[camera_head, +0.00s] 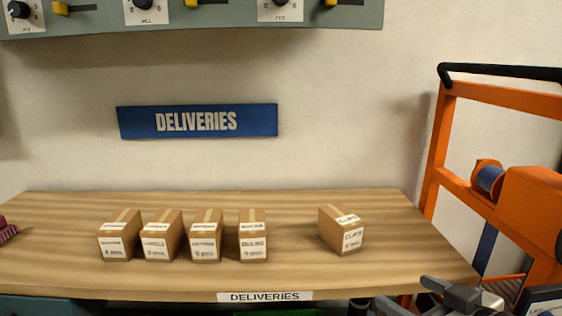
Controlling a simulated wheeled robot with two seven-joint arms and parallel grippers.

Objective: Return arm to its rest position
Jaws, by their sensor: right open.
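My right gripper (462,296) is at the bottom right, in front of the table's right front corner. It is open, with nothing seen between its fingers, and is apart from the boxes. My left gripper is not in view. A cardboard box labelled CLIPS (341,230) stands on the right part of the wooden table (290,275), turned at an angle. Several similar boxes stand in a row to its left, among them a BULBS box (253,236) at the row's right end.
A blue DELIVERIES sign (198,121) hangs on the wall. A grey panel (200,22) with knobs and yellow levers is above. An orange frame (470,185) with a black handle stands right of the table. A red object (6,231) is at the left edge.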

